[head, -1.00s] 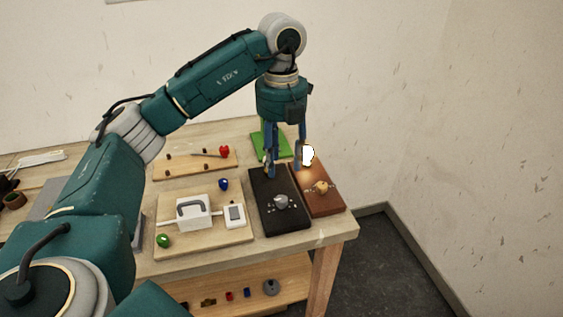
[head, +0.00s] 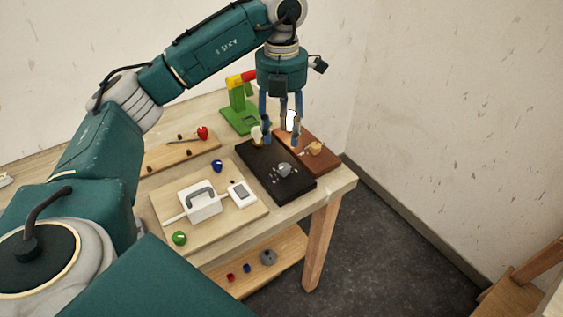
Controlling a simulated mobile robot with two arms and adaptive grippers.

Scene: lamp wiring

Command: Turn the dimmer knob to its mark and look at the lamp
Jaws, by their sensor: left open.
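A grey knob (head: 284,169) with small pale marks beside it sits on a black board (head: 262,172) near the table's right end. A bright white lamp bulb (head: 291,119) shows behind my left gripper, at the far end of a brown board (head: 325,162). A tan round piece (head: 316,148) sits on that brown board. My left gripper (head: 281,138) points down, open and empty, over the far part of the boards, beyond the grey knob and apart from it. Its fingers partly hide the bulb. My right gripper is out of view.
A green stand (head: 238,112) with a yellow and red top stands behind. Left are a wooden board with a red piece (head: 202,132), a blue piece (head: 217,166), a white handled box (head: 200,203) and a green piece (head: 179,238). A lower shelf (head: 285,252) holds small parts.

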